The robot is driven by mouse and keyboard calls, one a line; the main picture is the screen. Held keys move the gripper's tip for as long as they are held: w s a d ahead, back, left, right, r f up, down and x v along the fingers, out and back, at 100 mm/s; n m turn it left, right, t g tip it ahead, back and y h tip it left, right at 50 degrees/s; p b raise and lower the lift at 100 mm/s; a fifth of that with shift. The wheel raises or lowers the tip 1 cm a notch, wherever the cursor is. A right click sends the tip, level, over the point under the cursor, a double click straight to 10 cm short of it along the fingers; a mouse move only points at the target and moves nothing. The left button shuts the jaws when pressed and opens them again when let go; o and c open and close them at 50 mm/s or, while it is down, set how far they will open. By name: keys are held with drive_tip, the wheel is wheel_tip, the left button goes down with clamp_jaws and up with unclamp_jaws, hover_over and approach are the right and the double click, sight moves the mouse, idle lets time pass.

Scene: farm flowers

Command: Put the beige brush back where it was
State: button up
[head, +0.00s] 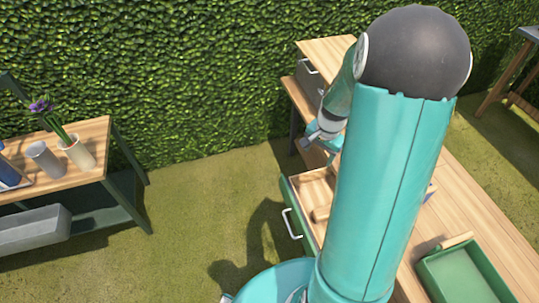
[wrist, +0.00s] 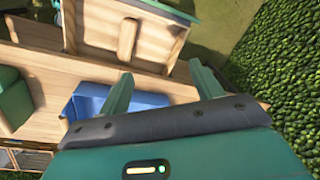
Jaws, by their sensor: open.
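A beige block-like object (wrist: 127,37), which looks like the brush, lies in the open wooden drawer (wrist: 98,40) in the wrist view. In the head view its beige end (head: 320,214) shows in the drawer (head: 307,190), partly hidden by my arm. My gripper (wrist: 160,85) is open, with nothing between its two green fingers. In the head view my gripper (head: 309,140) hangs near the far end of the drawer, apart from the beige object.
A blue bin (wrist: 88,104) stands on the wooden desk beyond my fingers. A green tray (head: 465,275) with a beige bar on its edge sits on the near desk. A table (head: 97,135) with cups and a flower stands left. Grass between is clear.

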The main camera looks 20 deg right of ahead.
drive_tip(key=a+r+n+t, duration=0.1)
drive_tip(key=a+r+n, duration=0.3)
drive_tip(key=a+r, duration=0.45)
drive_tip(key=s+a+r+n+t, duration=0.3)
drive_tip(key=s+a+r+n, duration=0.5)
drive_tip(key=s+a+r, duration=0.5)
drive_tip(key=shift+a+r+n, duration=0.4)
drive_tip(key=shift+a+r, duration=0.25)
drive_tip(key=shift+r, duration=0.75)
